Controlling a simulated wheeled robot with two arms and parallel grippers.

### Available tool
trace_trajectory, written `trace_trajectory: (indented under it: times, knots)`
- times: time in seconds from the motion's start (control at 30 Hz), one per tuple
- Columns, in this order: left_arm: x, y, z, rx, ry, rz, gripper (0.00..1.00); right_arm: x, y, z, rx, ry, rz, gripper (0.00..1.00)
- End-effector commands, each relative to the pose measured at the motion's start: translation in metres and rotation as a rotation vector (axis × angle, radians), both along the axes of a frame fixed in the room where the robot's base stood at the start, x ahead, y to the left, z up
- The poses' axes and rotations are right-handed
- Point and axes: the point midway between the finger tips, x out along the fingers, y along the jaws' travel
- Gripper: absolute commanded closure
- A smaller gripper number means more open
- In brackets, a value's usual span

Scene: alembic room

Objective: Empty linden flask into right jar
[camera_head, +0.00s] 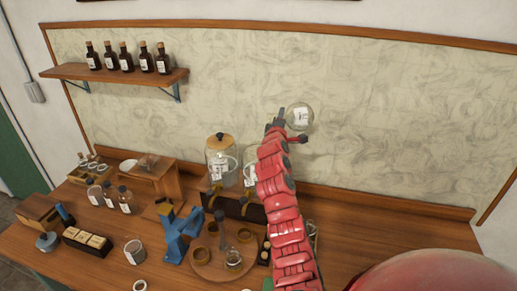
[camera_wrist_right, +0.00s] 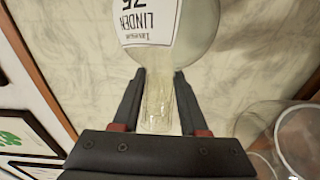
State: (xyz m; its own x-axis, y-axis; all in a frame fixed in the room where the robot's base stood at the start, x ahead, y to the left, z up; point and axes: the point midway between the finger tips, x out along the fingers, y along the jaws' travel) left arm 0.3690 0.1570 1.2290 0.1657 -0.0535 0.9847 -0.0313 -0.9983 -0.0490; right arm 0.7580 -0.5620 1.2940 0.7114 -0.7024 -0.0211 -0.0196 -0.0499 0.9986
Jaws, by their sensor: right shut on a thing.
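The linden flask (camera_head: 299,116) is a round clear glass flask with a white label reading LINDEN. My right gripper (camera_head: 290,126) is shut on its neck and holds it high above the table, in front of the back panel. In the right wrist view the flask (camera_wrist_right: 190,35) has its neck between the two fingers (camera_wrist_right: 160,78). The right jar (camera_head: 249,172) is clear glass with a white label, partly hidden behind my right arm. The left jar (camera_head: 222,158) has a wooden lid. Glass rims show at the right wrist view's lower right (camera_wrist_right: 300,135). My left gripper is out of view.
A dark wooden stand (camera_head: 232,207) is in front of the jars. A blue device (camera_head: 181,236) and a round wooden tray (camera_head: 208,270) with small vessels stand nearer. Brown bottles line the wall shelf (camera_head: 80,72). The table's right side (camera_head: 400,240) looks clear.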

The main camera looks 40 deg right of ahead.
Motion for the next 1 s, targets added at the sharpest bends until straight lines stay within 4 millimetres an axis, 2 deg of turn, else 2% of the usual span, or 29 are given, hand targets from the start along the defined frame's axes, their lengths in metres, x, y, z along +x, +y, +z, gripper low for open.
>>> trace_trajectory:
  times: [1.0]
  knots:
    - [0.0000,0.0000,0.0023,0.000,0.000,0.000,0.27,-0.0013,0.0014,0.0050,-0.047,0.017,0.001,1.00]
